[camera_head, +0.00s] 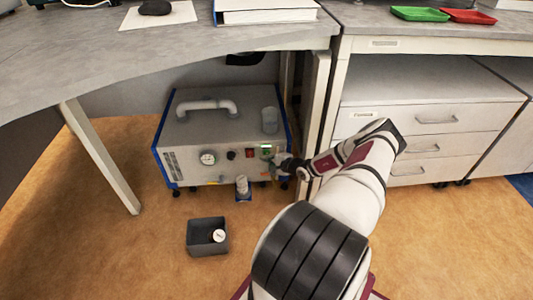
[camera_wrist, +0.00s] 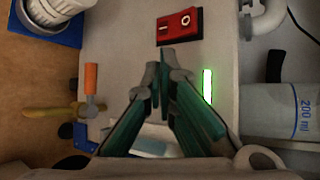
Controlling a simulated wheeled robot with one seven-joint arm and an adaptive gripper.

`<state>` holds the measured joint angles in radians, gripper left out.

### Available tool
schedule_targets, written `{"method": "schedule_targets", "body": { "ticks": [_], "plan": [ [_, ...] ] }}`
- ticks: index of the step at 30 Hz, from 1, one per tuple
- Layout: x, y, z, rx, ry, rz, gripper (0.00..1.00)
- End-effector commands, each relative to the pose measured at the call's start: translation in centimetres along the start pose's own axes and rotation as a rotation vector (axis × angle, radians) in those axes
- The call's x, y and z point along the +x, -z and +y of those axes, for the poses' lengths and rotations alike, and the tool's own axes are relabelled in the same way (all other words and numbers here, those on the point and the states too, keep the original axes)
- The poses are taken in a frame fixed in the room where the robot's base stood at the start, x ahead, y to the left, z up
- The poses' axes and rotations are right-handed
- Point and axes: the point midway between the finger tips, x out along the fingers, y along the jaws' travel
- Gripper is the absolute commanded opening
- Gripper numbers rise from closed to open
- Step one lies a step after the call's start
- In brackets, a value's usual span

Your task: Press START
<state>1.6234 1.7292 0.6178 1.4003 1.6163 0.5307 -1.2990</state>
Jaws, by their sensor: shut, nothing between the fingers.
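A pale grey machine (camera_head: 190,140) with blue edges stands under the desk. Its front panel carries a round gauge (camera_head: 208,157), a black knob (camera_head: 230,155), a red switch (camera_head: 249,153) and a green light (camera_head: 266,147). My gripper (camera_head: 285,163) is at the panel's right end. In the wrist view, my gripper (camera_wrist: 163,68) is shut and empty, its tips just below the red rocker switch (camera_wrist: 180,25). The lit green strip (camera_wrist: 207,86) is right of the fingers. I cannot read a START label; the fingers hide part of the panel.
A valve with an orange handle (camera_wrist: 91,78) sticks out left of the fingers. A 200 ml vessel (camera_wrist: 285,110) is at the right. A small bottle (camera_head: 242,186) and a grey bin (camera_head: 207,246) stand on the floor. A drawer cabinet (camera_head: 430,110) is right of my arm.

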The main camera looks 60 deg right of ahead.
Motion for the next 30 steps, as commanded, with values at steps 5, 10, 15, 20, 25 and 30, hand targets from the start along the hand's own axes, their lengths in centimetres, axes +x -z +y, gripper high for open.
{"method": "schedule_targets", "body": {
  "ticks": [5, 10, 15, 20, 25, 30],
  "plan": [
    [-0.3, -0.2, 0.1, 0.001, -0.001, 0.0, 0.0],
    [-1.3, -0.9, 0.6, 0.002, -0.001, 0.0, 0.0],
    [-2.2, -1.6, 1.2, 0.001, 0.0, 0.0, 0.0],
    [-3.1, -2.2, 1.9, 0.001, -0.001, 0.0, 0.0],
    [-3.5, -2.5, 2.4, 0.0, 0.001, 0.0, 0.0],
    [-3.5, -2.5, 2.5, 0.0, 0.0, 0.0, 0.0]
  ]
}}
